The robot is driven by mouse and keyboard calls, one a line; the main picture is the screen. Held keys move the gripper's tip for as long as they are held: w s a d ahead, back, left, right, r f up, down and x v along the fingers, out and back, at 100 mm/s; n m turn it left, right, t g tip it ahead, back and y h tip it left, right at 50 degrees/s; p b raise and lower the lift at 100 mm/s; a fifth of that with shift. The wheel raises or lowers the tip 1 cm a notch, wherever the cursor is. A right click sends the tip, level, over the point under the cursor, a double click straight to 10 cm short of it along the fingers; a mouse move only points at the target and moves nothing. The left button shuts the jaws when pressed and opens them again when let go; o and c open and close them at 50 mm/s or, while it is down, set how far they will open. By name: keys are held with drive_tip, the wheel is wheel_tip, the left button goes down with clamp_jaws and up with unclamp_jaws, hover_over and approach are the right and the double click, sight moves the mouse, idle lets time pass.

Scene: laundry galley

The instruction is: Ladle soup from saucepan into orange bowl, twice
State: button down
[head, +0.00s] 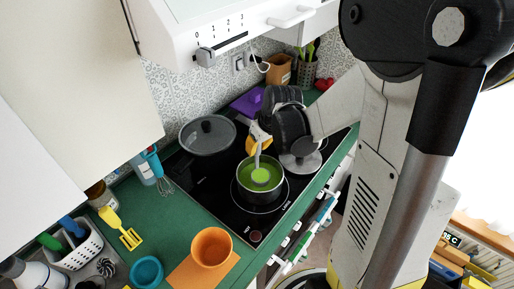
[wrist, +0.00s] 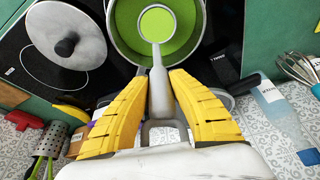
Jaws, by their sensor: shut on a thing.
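The saucepan (head: 244,194) stands on the black cooktop with green soup (head: 271,172) in it; it also shows at the top of the wrist view (wrist: 117,38). My gripper (head: 257,143), with yellow fingers, is shut on the grey ladle (wrist: 158,88) above the pan. The ladle's round head is inside the pan and holds lighter green soup (wrist: 157,24); whether it touches the soup below is unclear. The orange bowl (head: 211,249) stands upright on an orange mat (head: 184,279) at the front of the green counter, apart from the gripper. Its inside looks empty.
A lidded dark pot (head: 207,136) stands left of the saucepan, and a grey lid (head: 301,163) lies to its right. A blue bowl (head: 146,271), yellow spatula (head: 121,230) and white basket (head: 80,249) are on the left counter. The range hood (head: 230,30) hangs above.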

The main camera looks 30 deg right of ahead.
drive_tip(key=shift+r+p, duration=3.2)
drive_tip(key=shift+r, duration=1.2)
drive_tip(key=shift+f, duration=0.1)
drive_tip(key=shift+s+a+f+t+b, duration=0.1)
drive_tip(key=shift+s+a+t+b, duration=0.05)
drive_tip(key=shift+s+t+b, duration=0.85)
drive_tip(key=shift+s, duration=0.1)
drive_tip(key=shift+w+g+p, duration=0.5)
drive_tip(key=shift+w+g, duration=0.5)
drive_tip(key=shift+w, duration=0.15)
